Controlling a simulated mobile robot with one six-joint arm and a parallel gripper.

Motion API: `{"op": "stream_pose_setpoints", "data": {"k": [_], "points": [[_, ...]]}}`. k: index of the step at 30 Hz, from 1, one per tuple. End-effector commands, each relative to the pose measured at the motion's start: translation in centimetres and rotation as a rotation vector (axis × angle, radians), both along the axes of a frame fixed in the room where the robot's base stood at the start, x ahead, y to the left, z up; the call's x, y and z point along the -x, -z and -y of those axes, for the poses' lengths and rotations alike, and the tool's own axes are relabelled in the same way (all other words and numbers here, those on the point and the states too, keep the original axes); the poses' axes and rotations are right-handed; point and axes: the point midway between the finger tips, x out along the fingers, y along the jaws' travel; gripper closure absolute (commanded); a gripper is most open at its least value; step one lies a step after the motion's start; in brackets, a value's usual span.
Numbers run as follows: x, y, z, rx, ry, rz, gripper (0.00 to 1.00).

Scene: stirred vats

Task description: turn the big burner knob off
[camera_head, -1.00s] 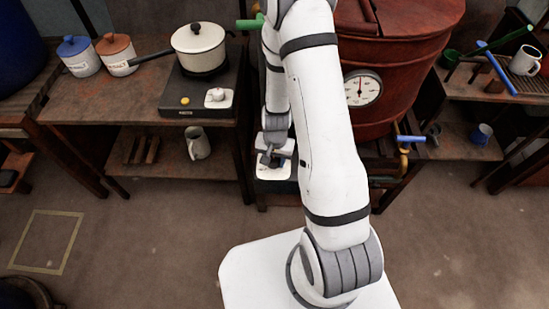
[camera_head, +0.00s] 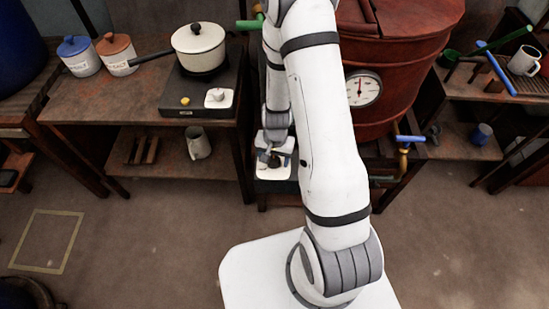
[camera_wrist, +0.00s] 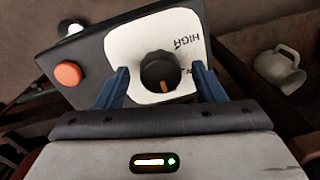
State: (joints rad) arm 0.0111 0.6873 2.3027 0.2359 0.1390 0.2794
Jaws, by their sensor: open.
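The big burner knob (camera_wrist: 158,72) is a round black knob on a white plate (camera_wrist: 125,50) in the wrist view. Its orange-brown mark points down in the picture. The word HIGH stands upside down at the plate's upper right; other lettering is partly hidden by a finger. My gripper (camera_wrist: 163,80) is open, one blue finger on each side of the knob, with visible gaps. In the head view my gripper (camera_head: 270,160) is low in front of the red vat, over the white plate (camera_head: 272,174), and largely covers the knob.
An orange button (camera_wrist: 68,74) sits on the dark burner box beside the plate. A red vat (camera_head: 385,60) with a gauge stands behind my arm. A small stove (camera_head: 200,100) with a pot is on the left bench.

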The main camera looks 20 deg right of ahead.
Motion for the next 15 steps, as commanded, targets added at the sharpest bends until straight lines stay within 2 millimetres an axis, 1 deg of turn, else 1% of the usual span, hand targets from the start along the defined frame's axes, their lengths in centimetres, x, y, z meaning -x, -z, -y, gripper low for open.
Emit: {"op": "stream_pose_setpoints", "data": {"k": [1,7,12,15], "points": [[-0.1,-1.2,0.0,0.0,0.0,0.004,0.37],[0.0,-4.7,0.2,0.0,0.0,0.004,0.37],[0.0,-6.4,0.2,0.001,0.001,0.004,0.37],[0.1,-6.8,0.2,0.001,0.001,0.002,0.37]]}}
